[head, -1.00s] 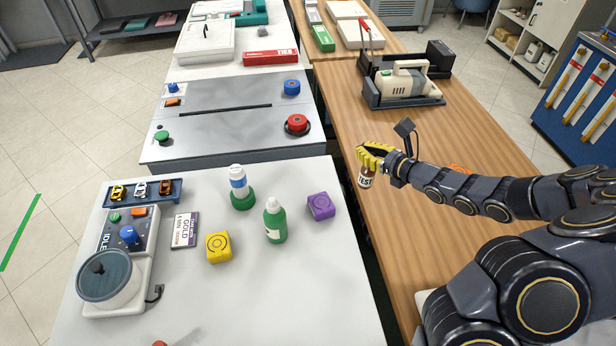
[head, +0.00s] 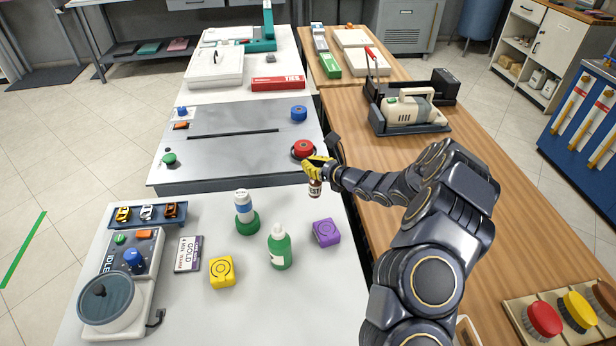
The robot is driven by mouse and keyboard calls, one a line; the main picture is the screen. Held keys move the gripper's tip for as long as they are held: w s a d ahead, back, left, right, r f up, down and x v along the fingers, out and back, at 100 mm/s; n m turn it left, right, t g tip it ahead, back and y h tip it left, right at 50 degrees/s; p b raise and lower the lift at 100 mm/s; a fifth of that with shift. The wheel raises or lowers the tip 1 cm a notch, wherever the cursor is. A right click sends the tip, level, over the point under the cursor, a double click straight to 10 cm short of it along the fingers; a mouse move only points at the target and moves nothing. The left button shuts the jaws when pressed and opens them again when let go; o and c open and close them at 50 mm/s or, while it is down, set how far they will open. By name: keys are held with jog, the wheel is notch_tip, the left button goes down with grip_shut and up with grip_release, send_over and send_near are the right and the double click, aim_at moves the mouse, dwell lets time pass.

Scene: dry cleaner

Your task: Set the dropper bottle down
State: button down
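The dropper bottle (head: 315,188) is small and brown with a pale label. It hangs upright below my gripper (head: 317,168), whose yellow fingers are closed around its top. In the head view they are near the right edge of the white table (head: 330,285), behind the purple block (head: 326,232) and in front of the red round button. The bottle appears to be held in the air. Its exact height above the table is hard to tell.
A green bottle (head: 279,248), a white-and-blue bottle on a green base (head: 245,212) and a yellow block (head: 222,272) stand on the white table. A grey panel (head: 230,145) with buttons lies behind. The wooden table (head: 465,180) on the right holds an iron-like device (head: 408,108).

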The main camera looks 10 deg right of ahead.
jog(key=w+f, duration=0.1)
jog(key=f, duration=0.1)
jog(key=w+f, duration=0.1)
jog(key=f, duration=0.2)
jog(key=w+f, duration=0.2)
jog(key=f, duration=0.1)
jog(key=shift+w+f, duration=0.1)
jog(key=shift+f, duration=0.1)
jog(key=c, duration=1.7)
grip_release()
jog(key=o, duration=0.5)
jog(key=shift+o, duration=0.2)
jog(key=shift+r, duration=0.1)
